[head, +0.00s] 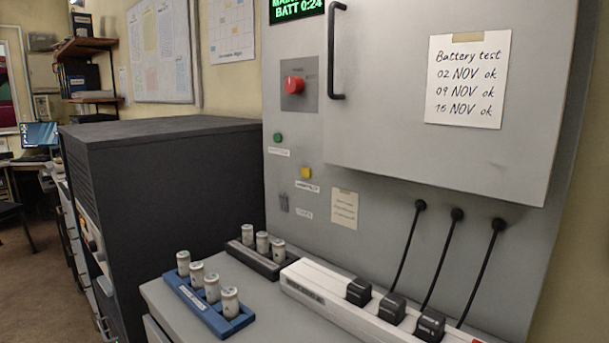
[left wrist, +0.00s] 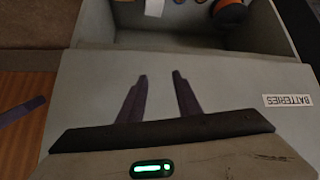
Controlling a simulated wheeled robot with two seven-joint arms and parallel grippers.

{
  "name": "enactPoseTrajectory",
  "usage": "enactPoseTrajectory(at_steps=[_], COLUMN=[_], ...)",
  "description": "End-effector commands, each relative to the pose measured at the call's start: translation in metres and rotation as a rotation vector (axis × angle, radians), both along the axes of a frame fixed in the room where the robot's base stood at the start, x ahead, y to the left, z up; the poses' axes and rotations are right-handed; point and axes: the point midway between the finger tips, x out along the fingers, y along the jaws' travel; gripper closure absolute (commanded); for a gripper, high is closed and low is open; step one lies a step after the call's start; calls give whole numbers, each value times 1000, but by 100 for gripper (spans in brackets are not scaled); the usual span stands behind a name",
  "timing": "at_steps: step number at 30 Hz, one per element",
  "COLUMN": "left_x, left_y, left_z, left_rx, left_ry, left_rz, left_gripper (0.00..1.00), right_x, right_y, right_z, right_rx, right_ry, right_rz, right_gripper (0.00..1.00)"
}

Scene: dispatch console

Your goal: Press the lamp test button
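On the grey cabinet front in the head view is a green button (head: 278,137) with a small label below it. A large red knob (head: 294,85) sits above both. No gripper shows in the head view, so none is near the buttons. In the left wrist view my left gripper (left wrist: 160,75) has its two dark fingers apart with nothing between them, over a light grey surface.
A blue rack (head: 215,311) and a dark rack (head: 265,262) of white cylinders and a white strip (head: 335,305) with black plugs stand on the ledge below the buttons. Cables and a door handle (head: 332,55) are on the right. A "BATTERIES" label (left wrist: 288,105) shows beside an open box.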

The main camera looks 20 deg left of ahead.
Motion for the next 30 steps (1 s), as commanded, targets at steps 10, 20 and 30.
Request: enactPoseTrajectory(at_steps=[10,20,30], left_x=[1,2,2], left_y=[0,0,0], left_z=[1,2,2], left_rx=[0,-1,-1], left_ry=[-2,-6,-6], left_rz=[-1,0,0], left_gripper=[79,100,100], right_x=[0,0,0], right_y=[0,0,0], right_z=[0,0,0], right_rx=[0,-1,0], right_ry=[0,0,0], right_rz=[0,1,1], right_gripper=[100,100,100])
